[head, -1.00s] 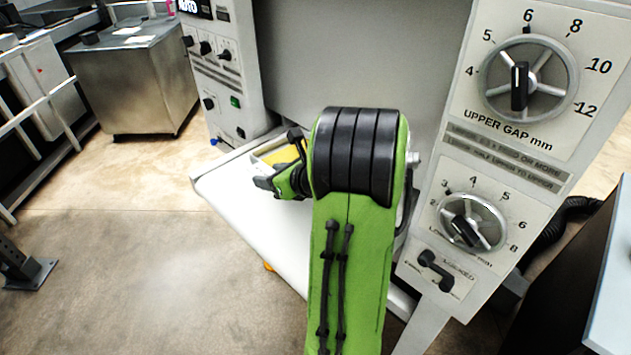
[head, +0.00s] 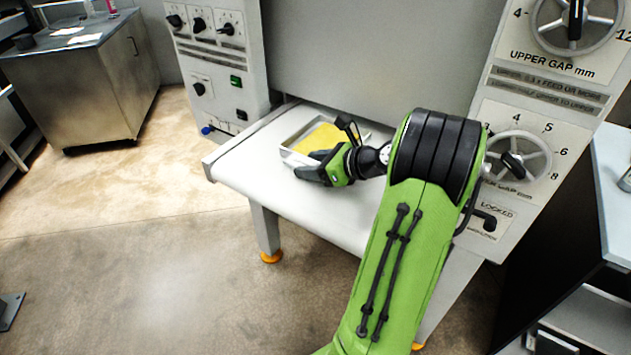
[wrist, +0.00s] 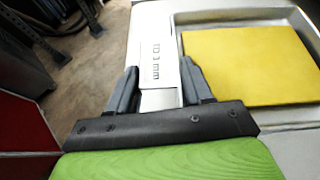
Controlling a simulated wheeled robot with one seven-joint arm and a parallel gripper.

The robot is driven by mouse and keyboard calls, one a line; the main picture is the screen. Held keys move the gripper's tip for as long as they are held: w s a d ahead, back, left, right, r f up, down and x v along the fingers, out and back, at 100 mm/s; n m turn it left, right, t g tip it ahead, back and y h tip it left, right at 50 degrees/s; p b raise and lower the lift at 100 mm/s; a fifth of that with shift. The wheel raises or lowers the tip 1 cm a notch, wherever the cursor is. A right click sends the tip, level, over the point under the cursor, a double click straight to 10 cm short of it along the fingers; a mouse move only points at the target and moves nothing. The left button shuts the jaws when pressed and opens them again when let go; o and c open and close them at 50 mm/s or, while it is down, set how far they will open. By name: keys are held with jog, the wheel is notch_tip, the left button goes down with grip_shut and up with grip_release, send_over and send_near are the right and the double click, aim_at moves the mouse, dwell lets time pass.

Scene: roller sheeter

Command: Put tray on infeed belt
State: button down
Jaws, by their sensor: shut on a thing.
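The tray (head: 289,153) is a shallow light-grey metal tray with a yellow slab (head: 322,138) lying in it. In the head view it is over the white infeed belt (head: 262,180), in front of the machine. The wrist view shows the tray's rim (wrist: 158,60), marked "TD 1 mm", between the two dark fingers. My gripper (head: 312,168) is shut on this near rim; it also shows in the wrist view (wrist: 160,90). The tray looks level and on or very close to the belt; I cannot tell if it touches. My gripper hides part of its front side.
The machine's left control panel (head: 212,80) and right panel with gap dials (head: 518,158) flank the belt. A steel cabinet (head: 85,85) stands at the left, and a dark bench (head: 570,240) at the right.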

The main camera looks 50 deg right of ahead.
aim_at(312, 191)
notch_tip(312, 191, down, 5)
jog(key=shift+a+r+b, duration=0.15)
jog(key=shift+r+b, duration=0.05)
jog(key=shift+b, duration=0.7)
jog(key=shift+r, duration=0.1)
jog(key=shift+c, duration=2.3)
grip_release()
